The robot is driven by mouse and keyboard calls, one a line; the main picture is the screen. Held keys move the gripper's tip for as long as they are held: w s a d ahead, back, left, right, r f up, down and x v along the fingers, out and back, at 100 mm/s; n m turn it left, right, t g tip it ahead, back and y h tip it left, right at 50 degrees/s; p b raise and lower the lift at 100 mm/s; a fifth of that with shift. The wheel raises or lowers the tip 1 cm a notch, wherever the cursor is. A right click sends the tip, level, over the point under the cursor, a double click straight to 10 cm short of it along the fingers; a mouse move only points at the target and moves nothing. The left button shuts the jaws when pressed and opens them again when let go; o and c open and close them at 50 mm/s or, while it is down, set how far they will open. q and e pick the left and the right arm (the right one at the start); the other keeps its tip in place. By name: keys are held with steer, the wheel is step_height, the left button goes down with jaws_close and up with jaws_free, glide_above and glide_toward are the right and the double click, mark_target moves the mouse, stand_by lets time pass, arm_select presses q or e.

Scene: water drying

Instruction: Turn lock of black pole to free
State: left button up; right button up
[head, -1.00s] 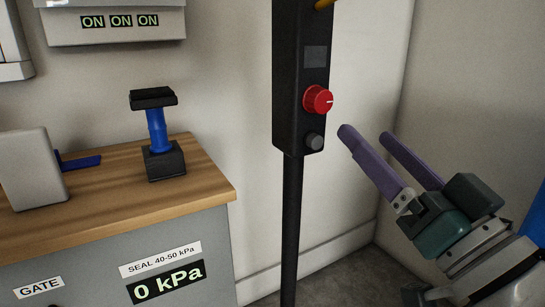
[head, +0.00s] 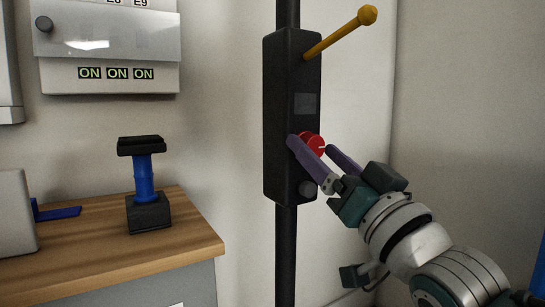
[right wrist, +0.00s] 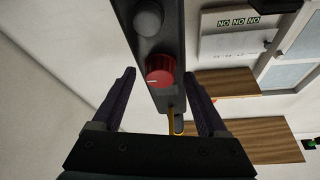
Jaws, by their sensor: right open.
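A black pole (head: 286,240) stands against the wall and carries a black box (head: 283,105). A red knob (head: 317,142) with a white mark is on the box's face; it also shows in the right wrist view (right wrist: 159,72). My right gripper (head: 311,145) is at the knob, with one purple finger on either side of it. In the right wrist view the gripper (right wrist: 160,75) is open, with gaps between both fingers and the knob. The finger partly hides the knob in the head view. My left gripper is not in view.
A yellow lever (head: 340,33) sticks out from the box above the knob, and a grey round button (head: 307,188) sits below it. A wooden-topped bench (head: 95,250) with a blue and black stand (head: 145,180) is at left. A panel (head: 105,45) hangs above.

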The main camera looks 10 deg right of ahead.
jaws_close()
stand_by(0.6)
